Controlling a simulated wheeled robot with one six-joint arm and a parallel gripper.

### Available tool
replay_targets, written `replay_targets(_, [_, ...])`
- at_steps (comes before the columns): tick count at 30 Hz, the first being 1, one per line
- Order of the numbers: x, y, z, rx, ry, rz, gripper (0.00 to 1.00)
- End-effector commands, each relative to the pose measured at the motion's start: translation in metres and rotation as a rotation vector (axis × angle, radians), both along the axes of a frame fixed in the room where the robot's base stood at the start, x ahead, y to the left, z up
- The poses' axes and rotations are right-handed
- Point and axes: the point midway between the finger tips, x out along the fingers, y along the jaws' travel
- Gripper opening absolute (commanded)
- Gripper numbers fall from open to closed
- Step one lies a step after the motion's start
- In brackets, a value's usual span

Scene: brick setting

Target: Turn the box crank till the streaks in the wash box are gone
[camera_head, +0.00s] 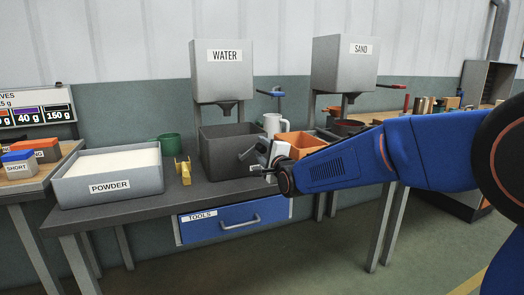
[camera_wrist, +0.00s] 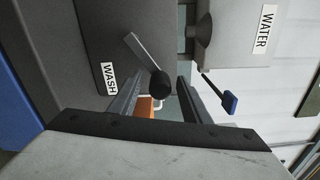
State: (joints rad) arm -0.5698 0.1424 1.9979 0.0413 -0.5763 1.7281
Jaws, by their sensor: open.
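The wash box (camera_head: 225,131) is a dark grey open bin under the water hopper in the head view. In the wrist view its side (camera_wrist: 112,38) carries a WASH label. A crank with a grey arm (camera_wrist: 138,50) and a dark round knob (camera_wrist: 160,84) stands out from the box. My gripper (camera_wrist: 160,78) is open, with one finger on each side of the knob in the picture; I cannot tell whether either touches it. In the head view my gripper (camera_head: 256,155) is at the box's right front. The inside of the box and any streaks are not visible.
The water hopper (camera_head: 222,75) hangs above the box, with a blue-handled lever (camera_head: 277,94). A yellow object (camera_head: 184,171), a green mug (camera_head: 169,144) and the powder tray (camera_head: 108,190) stand to the left. A white mug (camera_head: 273,124) and an orange bin (camera_head: 306,146) are to the right.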

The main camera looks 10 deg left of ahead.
Motion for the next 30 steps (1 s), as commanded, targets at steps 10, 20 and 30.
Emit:
replay_targets(10, [-0.029, -0.017, 0.000, 0.000, 0.000, 0.000, 0.43])
replay_targets(20, [-0.079, -0.048, 0.000, 0.001, -0.001, 0.000, 0.43])
replay_targets(30, [-0.126, -0.076, -0.001, 0.001, -0.001, 0.000, 0.43])
